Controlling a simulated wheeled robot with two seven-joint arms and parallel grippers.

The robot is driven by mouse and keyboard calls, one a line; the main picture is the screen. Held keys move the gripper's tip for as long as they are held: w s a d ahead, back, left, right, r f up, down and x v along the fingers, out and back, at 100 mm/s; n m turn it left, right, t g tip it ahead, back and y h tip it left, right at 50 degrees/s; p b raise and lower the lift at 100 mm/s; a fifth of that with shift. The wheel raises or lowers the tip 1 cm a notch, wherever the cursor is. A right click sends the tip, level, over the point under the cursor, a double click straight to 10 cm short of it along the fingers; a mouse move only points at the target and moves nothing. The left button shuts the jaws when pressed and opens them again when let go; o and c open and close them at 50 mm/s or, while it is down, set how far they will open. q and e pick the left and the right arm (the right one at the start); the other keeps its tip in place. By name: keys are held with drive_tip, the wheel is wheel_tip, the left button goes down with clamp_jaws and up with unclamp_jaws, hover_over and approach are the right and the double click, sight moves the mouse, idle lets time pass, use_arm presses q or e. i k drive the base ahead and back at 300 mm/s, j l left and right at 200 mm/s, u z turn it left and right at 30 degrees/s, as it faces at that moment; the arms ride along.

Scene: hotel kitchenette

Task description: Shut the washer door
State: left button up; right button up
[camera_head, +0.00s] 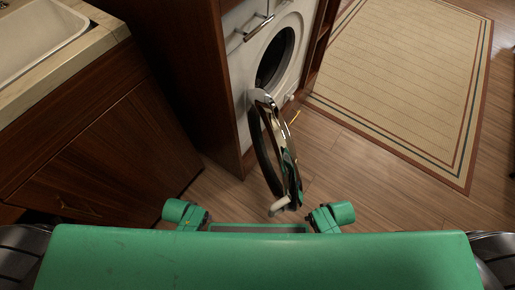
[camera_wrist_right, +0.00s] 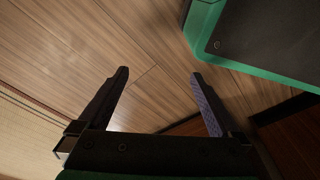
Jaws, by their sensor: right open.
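The white washer (camera_head: 302,32) stands in a wooden cabinet at the upper middle of the head view, its round dark opening showing. Its round door (camera_head: 280,135), with a chrome and black rim, is swung wide open towards me and stands nearly edge-on, just in front of my green base. My right gripper (camera_wrist_right: 160,73) shows in the right wrist view, open and empty above the wooden floor. The door does not show in that view, and neither gripper shows in the head view. My left gripper is not in view.
A wooden counter (camera_head: 100,130) with a white sink (camera_head: 40,40) stands at the left. A beige rug (camera_head: 400,70) with a striped border lies at the upper right. Bare wooden floor (camera_head: 360,190) is clear to the right of the door.

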sight(288, 195)
drive_tip(key=k+l+u, duration=0.45)
drive_tip(key=u, duration=0.3)
drive_tip(key=z, duration=0.1)
drive_tip(key=k+l, duration=0.05)
